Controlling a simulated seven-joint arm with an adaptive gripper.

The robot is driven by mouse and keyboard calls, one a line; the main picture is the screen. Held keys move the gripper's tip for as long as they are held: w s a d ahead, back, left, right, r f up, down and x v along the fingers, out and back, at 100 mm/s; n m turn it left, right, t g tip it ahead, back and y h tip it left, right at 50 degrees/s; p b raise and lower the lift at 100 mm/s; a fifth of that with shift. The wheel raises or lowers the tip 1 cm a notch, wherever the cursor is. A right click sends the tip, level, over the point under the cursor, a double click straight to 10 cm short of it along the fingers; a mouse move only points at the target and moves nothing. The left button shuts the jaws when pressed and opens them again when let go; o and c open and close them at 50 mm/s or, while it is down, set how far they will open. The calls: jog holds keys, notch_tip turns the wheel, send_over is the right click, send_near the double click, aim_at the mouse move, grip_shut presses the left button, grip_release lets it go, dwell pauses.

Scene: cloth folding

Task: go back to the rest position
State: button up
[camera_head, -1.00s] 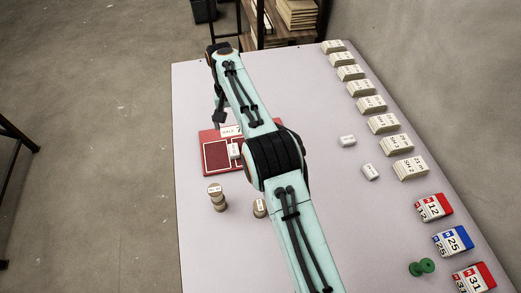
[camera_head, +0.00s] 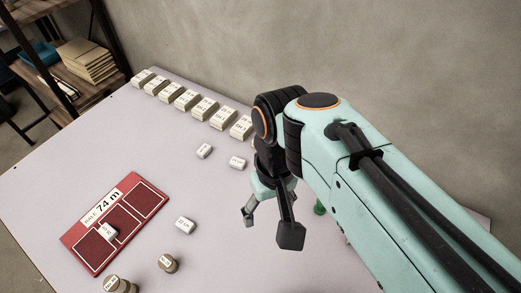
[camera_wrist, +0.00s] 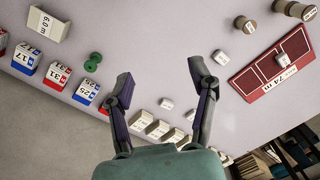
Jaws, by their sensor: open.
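My gripper (camera_head: 268,226) is open and empty, raised above the table, with its fingers pointing down. In the wrist view its two fingers (camera_wrist: 161,75) are spread wide with nothing between them. No cloth shows. The table (camera_head: 45,180) carries a red board (camera_head: 133,203) marked 74 m, with dark red squares. A small white block (camera_head: 108,232) lies on one square. Another white block (camera_head: 184,225) lies on the table to the right of the board. My gripper is well apart from the board and these blocks.
A row of pale labelled blocks (camera_head: 187,100) lines the back edge. Two small white blocks (camera_head: 238,162) lie in front. Brown cylinders (camera_head: 168,264) stand near the board. The wrist view shows a green piece (camera_wrist: 93,62) and red, white and blue blocks (camera_wrist: 57,74). A wall rises behind.

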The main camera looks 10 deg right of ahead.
jog(key=s+d+f+m, duration=0.1)
jog(key=s+d+f, duration=0.1)
jog(key=s, duration=0.4)
jog(key=shift+s+f, duration=0.35)
jog(key=shift+f, duration=0.25)
jog(key=o, duration=0.4)
